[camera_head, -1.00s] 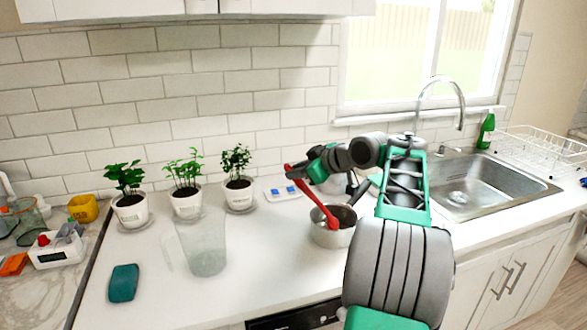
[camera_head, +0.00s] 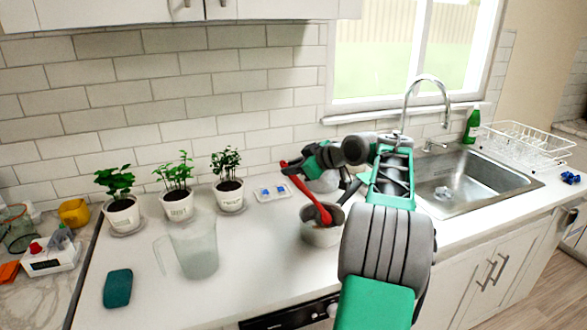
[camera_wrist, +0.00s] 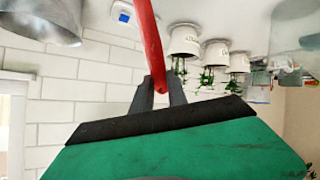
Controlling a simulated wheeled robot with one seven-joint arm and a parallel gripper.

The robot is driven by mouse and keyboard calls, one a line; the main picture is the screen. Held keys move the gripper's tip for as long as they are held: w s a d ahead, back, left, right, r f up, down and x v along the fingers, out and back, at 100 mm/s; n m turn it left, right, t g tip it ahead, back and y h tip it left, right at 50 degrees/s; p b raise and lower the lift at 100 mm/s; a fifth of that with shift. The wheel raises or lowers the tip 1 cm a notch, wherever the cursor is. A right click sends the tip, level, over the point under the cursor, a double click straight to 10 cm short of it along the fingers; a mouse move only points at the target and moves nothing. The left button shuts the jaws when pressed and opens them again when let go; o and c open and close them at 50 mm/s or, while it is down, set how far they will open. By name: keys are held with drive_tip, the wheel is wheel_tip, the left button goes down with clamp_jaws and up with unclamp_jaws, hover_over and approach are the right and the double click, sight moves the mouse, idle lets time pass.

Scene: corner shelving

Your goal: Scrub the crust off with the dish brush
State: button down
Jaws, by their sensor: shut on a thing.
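The dish brush (camera_head: 308,196) is red. My gripper (camera_head: 291,168) is shut on its handle near the upper end, and the brush slants down to the right. Its lower end is at the mouth of a small metal pot (camera_head: 320,236) on the counter; I cannot tell whether bristles touch the inside. The crust cannot be made out. In the wrist view, the red handle (camera_wrist: 150,45) passes between the dark fingers (camera_wrist: 160,95), and a metal vessel (camera_wrist: 40,20) shows at the upper left.
A clear pitcher (camera_head: 194,250) and a teal sponge (camera_head: 118,288) are left of the pot. Three potted plants (camera_head: 177,203) line the wall. A small white tray (camera_head: 271,192) lies behind the pot. The sink (camera_head: 470,185) is to the right. The front middle counter is bare.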

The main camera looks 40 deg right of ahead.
drive_tip(key=s+a+b, duration=0.2)
drive_tip(key=a+b, duration=0.3)
drive_tip(key=a, duration=0.1)
drive_tip(key=shift+a, duration=0.15)
idle(0.3)
drive_tip(key=shift+r, duration=0.1)
wheel_tip(320, 180, up, 7)
drive_tip(key=p, duration=0.6)
idle(0.6)
